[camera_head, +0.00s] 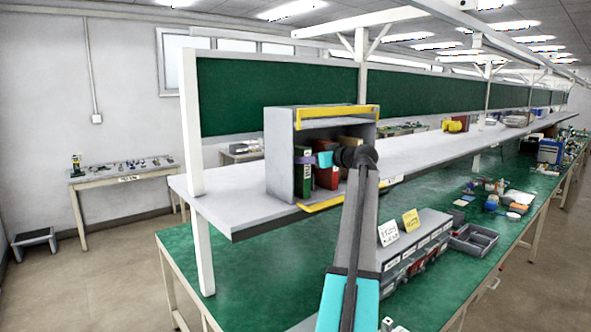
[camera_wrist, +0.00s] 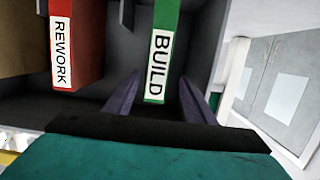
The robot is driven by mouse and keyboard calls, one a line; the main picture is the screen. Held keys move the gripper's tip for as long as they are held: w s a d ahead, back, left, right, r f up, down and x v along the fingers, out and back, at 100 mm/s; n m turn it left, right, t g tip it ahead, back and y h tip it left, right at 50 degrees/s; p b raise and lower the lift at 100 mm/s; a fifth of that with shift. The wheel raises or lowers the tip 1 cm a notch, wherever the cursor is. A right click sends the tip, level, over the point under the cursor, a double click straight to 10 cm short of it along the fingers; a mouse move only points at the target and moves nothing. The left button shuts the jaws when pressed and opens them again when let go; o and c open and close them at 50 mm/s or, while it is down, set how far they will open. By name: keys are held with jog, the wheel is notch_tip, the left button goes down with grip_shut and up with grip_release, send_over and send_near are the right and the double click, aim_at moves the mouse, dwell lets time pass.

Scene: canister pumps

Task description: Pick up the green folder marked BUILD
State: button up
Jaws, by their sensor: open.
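The green folder marked BUILD (camera_wrist: 168,28) stands in a grey open-fronted box, its white label facing my wrist camera. In the head view the green folder (camera_head: 302,182) is at the left of the box. My gripper (camera_wrist: 160,82) is open, with its two purple fingers on either side of the lower end of the BUILD spine as pictured. Gaps show between the fingers and the spine, and I cannot tell whether either touches. In the head view my gripper (camera_head: 320,159) is at the box front, partly covering the folders.
A red folder marked REWORK (camera_wrist: 88,45) stands beside the green one, with a gap between. The grey box (camera_head: 281,165) has yellow edges and stands on a raised white shelf (camera_head: 235,205). Below are a green bench (camera_head: 265,265) and grey drawers (camera_head: 415,245).

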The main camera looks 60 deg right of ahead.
aim_at(297, 171)
jog(key=shift+p+x, duration=0.3)
jog(key=shift+x, duration=1.1)
jog(key=shift+w+d, duration=0.1)
jog(key=shift+w, duration=0.05)
jog(key=shift+p+x, duration=1.65)
jog(key=shift+x, duration=0.85)
jog(key=shift+d, duration=0.2)
jog(key=shift+r, duration=0.1)
grip_shut()
jog(key=shift+r, duration=0.15)
